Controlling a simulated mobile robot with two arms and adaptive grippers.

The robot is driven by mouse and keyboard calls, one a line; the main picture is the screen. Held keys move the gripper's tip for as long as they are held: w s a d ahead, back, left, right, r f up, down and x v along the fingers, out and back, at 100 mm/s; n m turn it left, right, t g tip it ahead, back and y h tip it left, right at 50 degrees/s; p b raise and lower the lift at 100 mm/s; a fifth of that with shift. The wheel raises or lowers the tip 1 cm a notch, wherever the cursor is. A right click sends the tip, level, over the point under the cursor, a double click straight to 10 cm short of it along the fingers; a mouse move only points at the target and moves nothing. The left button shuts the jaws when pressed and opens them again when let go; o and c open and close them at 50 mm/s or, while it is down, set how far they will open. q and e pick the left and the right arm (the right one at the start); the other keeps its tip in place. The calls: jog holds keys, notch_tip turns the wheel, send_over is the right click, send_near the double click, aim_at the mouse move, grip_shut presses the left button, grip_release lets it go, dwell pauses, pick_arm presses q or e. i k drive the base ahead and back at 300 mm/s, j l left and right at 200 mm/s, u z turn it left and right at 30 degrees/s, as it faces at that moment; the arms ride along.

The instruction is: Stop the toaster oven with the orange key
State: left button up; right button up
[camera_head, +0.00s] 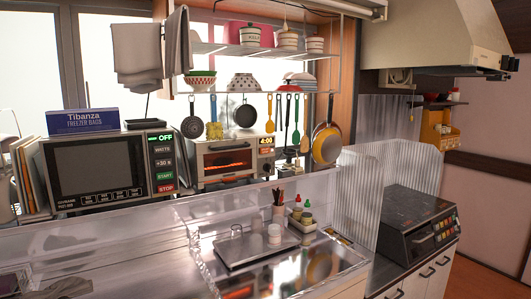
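The toaster oven (208,174) stands on the shelf behind the counter, right of the microwave. Its window (228,158) glows orange inside, and its door is shut. A lit display (266,140) at its upper right appears to read 4:00. The small controls below the display are too small to tell apart, so I cannot make out the orange key for certain. Neither of my grippers shows in this view.
A microwave (95,168) with a display reading OFF stands at the left. Pans and utensils hang above and in front of the toaster's right side, including a yellow pan (327,144). A clear ridged screen (160,222) runs along the counter. A tray (245,250) stands below.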

aim_at(264, 149)
jog(key=i+l+z, duration=0.2)
jog(key=i, duration=0.3)
jog(key=i+l+z, duration=0.25)
jog(key=i, duration=0.25)
jog(key=i+l+z, duration=0.2)
jog(key=i, duration=0.35)
